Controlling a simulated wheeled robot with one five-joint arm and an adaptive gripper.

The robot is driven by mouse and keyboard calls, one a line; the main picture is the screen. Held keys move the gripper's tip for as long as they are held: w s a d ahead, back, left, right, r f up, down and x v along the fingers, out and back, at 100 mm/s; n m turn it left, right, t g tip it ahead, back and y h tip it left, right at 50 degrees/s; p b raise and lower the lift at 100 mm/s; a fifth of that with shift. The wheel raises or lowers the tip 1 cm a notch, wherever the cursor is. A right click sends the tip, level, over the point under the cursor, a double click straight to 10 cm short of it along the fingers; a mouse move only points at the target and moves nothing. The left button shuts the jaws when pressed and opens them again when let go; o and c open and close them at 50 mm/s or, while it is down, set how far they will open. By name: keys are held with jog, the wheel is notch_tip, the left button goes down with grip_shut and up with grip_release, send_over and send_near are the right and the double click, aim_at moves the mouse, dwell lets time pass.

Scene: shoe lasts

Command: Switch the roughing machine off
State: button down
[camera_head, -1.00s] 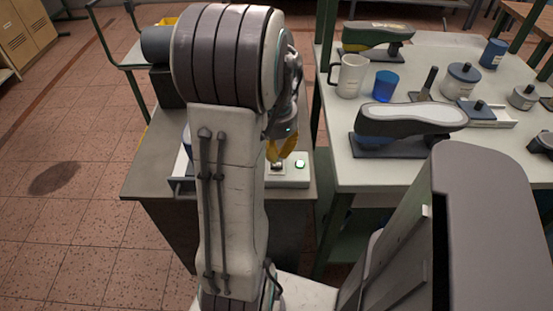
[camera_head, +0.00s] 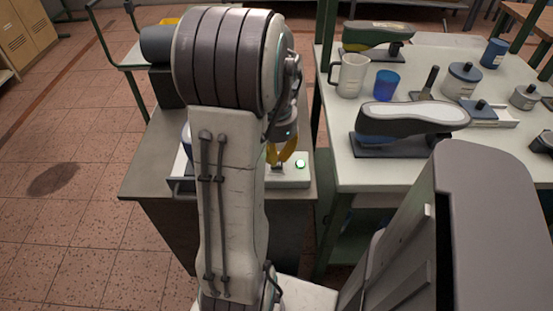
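A white control box (camera_head: 294,180) sits on the right part of the grey bench (camera_head: 146,172). A small round light or button (camera_head: 300,163) on its top glows green. My gripper (camera_head: 280,160), with yellow fingers, is over the left part of this box, just left of the green light. The fingers hide most of a small switch there, and I cannot tell whether they touch it. I cannot tell whether the fingers are open or shut. My arm hides most of the bench top and whatever machine stands there.
A pale table (camera_head: 400,172) on the right holds a shoe form on a dark base (camera_head: 405,120), a green one (camera_head: 375,38), a white mug (camera_head: 349,75), a blue cup (camera_head: 386,84) and several jars. A green post (camera_head: 320,100) stands between bench and table. The floor at left is clear.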

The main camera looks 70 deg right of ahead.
aim_at(277, 164)
jog(key=shift+f+b, duration=0.85)
jog(key=shift+f, duration=0.25)
dwell(0.6)
jog(key=shift+r, duration=0.15)
jog(key=shift+r+p, duration=3.05)
jog(key=shift+r, duration=0.35)
jog(key=shift+n, duration=0.3)
